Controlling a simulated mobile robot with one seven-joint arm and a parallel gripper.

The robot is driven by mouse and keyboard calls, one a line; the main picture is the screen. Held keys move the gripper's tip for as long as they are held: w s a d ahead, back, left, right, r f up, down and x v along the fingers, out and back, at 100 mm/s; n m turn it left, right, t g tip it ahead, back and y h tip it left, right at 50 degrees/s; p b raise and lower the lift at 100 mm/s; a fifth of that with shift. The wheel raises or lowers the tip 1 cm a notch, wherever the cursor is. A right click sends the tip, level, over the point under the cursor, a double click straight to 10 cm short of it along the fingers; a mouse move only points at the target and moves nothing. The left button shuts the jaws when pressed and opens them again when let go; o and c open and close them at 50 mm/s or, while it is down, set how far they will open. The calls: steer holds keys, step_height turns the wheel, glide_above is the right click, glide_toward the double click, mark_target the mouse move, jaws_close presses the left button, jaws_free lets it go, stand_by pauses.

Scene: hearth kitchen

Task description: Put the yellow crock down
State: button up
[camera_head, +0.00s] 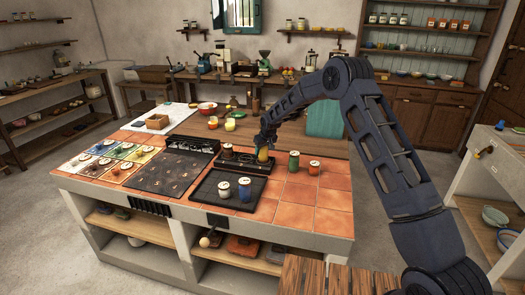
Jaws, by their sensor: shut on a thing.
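The yellow crock (263,155) is a small upright vessel near the back of the tiled island top (327,199). My gripper (264,146) reaches down over it from above and is shut on it. The crock is at the right end of a dark rear tray (235,164). I cannot tell whether its base touches the tray or hangs just above it. The gripper hides the crock's top.
A green crock (294,160) and a red-brown crock (313,168) stand just right. A black hob-like plate (158,174) lies left. Bare tiles lie at the right front.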

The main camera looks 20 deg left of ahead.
steer(key=shift+f, duration=0.1)
steer(key=o, duration=1.2)
steer(key=shift+f, duration=0.1)
steer(key=shift+o, duration=0.2)
